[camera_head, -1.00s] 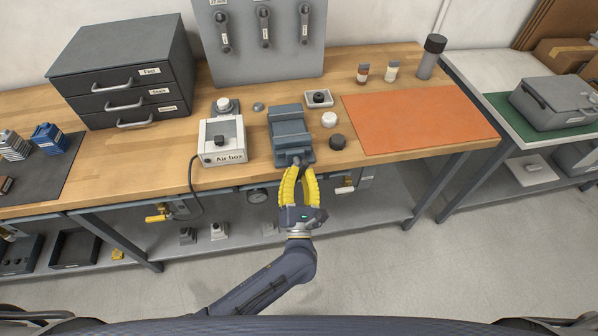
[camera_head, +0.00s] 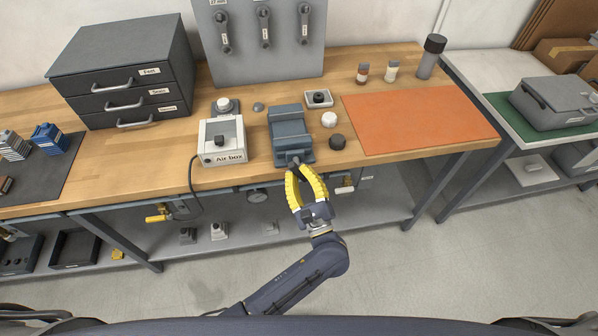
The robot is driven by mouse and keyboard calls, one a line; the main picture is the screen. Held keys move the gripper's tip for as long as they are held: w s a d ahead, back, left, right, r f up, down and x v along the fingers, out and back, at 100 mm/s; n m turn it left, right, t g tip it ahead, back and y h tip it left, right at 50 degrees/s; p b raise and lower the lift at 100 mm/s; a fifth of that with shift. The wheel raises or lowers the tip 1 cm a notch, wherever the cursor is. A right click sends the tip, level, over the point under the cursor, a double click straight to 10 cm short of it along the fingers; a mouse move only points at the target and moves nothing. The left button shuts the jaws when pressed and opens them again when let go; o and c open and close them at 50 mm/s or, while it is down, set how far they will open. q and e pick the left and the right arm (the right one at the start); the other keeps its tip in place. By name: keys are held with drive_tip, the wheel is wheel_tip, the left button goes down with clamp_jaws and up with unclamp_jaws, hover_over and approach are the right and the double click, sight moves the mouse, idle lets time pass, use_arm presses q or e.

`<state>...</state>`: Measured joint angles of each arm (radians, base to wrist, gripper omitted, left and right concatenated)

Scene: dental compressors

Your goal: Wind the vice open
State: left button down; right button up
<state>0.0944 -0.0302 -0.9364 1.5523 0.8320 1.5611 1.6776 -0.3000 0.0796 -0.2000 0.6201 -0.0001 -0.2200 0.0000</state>
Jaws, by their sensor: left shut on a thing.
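The grey-blue vice (camera_head: 289,128) sits at the front edge of the wooden workbench, its screw end facing me. My left gripper (camera_head: 296,167) has yellow fingers and reaches up to the front of the vice. Its fingertips are closed on the vice handle at the screw end, which they mostly hide. The gripper is tilted, with its wrist to the lower right of the vice. The gap between the vice jaws is hard to make out from here. My right gripper is not in view.
A white air box (camera_head: 222,141) stands left of the vice. A dark round knob (camera_head: 337,142), a white cap (camera_head: 329,119) and a small tray (camera_head: 319,99) sit to its right. An orange mat (camera_head: 418,118) lies further right. A dark drawer cabinet (camera_head: 125,70) stands at back left.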

use_arm(q)
drive_tip(key=n+g+y, duration=0.1)
drive_tip(key=n, duration=0.3)
drive_tip(key=n+g, duration=0.2)
drive_tip(key=n, duration=0.2)
drive_tip(key=shift+r+y, duration=0.1)
drive_tip(key=shift+y, duration=0.3)
drive_tip(key=n+g, duration=0.2)
drive_tip(key=n, duration=0.3)
drive_tip(key=shift+n, duration=0.4)
